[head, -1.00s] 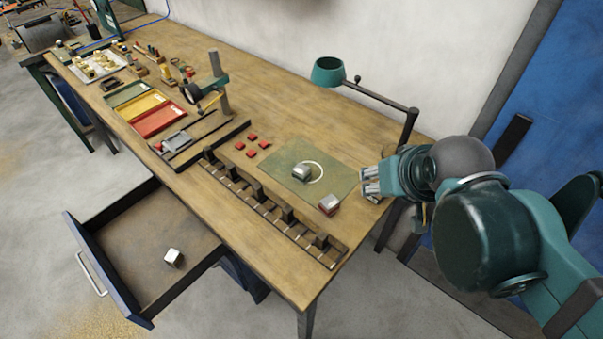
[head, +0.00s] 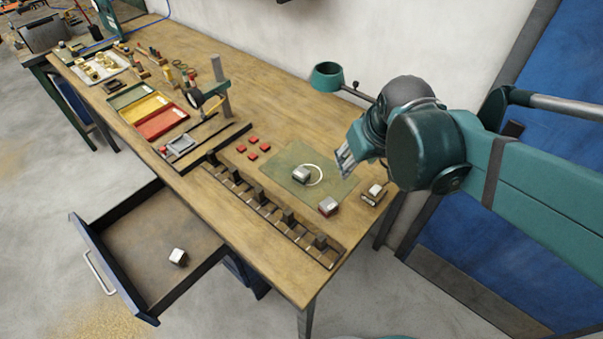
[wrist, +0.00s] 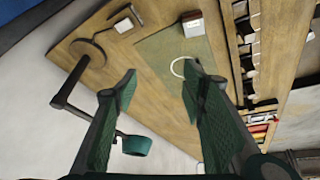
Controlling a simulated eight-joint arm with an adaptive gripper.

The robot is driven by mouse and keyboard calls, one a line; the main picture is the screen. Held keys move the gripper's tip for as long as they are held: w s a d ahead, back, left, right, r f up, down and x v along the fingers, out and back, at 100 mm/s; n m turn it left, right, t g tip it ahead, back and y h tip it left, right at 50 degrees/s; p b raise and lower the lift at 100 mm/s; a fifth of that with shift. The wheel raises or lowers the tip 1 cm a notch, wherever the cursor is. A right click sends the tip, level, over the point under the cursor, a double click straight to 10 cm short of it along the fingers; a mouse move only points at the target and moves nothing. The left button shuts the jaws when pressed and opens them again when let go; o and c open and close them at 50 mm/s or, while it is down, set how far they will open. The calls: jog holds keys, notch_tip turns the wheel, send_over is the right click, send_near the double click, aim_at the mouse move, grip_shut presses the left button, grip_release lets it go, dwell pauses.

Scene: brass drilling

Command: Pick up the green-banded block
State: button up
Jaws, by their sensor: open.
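No green band can be made out on any block. One grey block (head: 302,174) sits on the green mat (head: 325,187) beside a white ring. A red-banded block (head: 328,206) stands at the mat's near corner; it also shows in the wrist view (wrist: 193,25). Another pale-topped block (head: 376,190) is near the table's right end, its band unclear. A fourth block (head: 178,257) lies in the open drawer. My gripper (head: 345,162) is above the mat's far right side, open and empty, apart from the blocks. In the wrist view its fingers (wrist: 158,82) are spread.
A green lamp (head: 327,76) stands behind my gripper. A dark slotted rack (head: 270,213) runs along the front edge. Several red pieces (head: 252,146) lie left of the mat. The drawer (head: 140,265) stands open below the table.

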jog(key=w+a+f+n+g+p, duration=0.3)
jog(key=w+a+p, duration=0.25)
jog(key=w, duration=0.25)
jog(key=n+g+p, duration=0.2)
jog(key=n+p, duration=0.2)
send_over(302, 172)
jog(key=f, duration=0.6)
jog(key=shift+d+f, duration=0.3)
jog(key=shift+f, duration=0.1)
jog(key=shift+w+a+f, duration=0.1)
jog(key=shift+a+f, duration=0.25)
jog(key=shift+f, duration=0.3)
jog(key=shift+f, duration=0.2)
jog(key=shift+f, duration=1.15)
jog(key=shift+f, duration=0.15)
jog(key=shift+f, duration=2.4)
